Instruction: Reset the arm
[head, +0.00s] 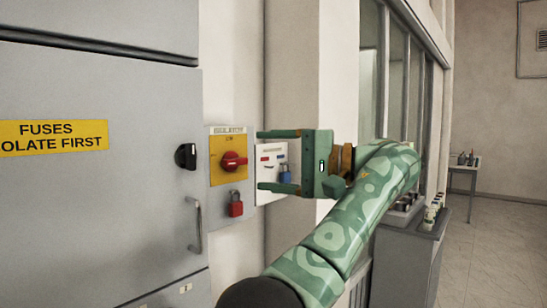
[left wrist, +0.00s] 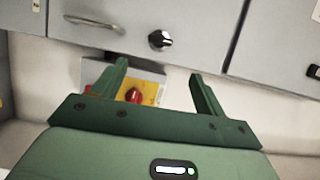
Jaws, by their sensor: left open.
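My left gripper (head: 278,161) is open and empty, its two green fingers pointing left toward the isolator panel (head: 215,198). The panel carries a red rotary handle (head: 233,161) on a yellow plate and a red padlock (head: 236,204) below it. In the left wrist view, my left gripper (left wrist: 160,82) spreads its fingers in front of the panel, and the red handle (left wrist: 134,96) shows between them, partly hidden by the gripper body. The fingers appear apart from the handle. My patterned green left arm (head: 345,228) reaches in from below. My right gripper is not in view.
A grey cabinet (head: 90,210) with a black knob (head: 186,156) and a handle (head: 196,225) stands at left. A white board (head: 268,158) with a blue padlock (head: 286,175) is behind the fingers.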

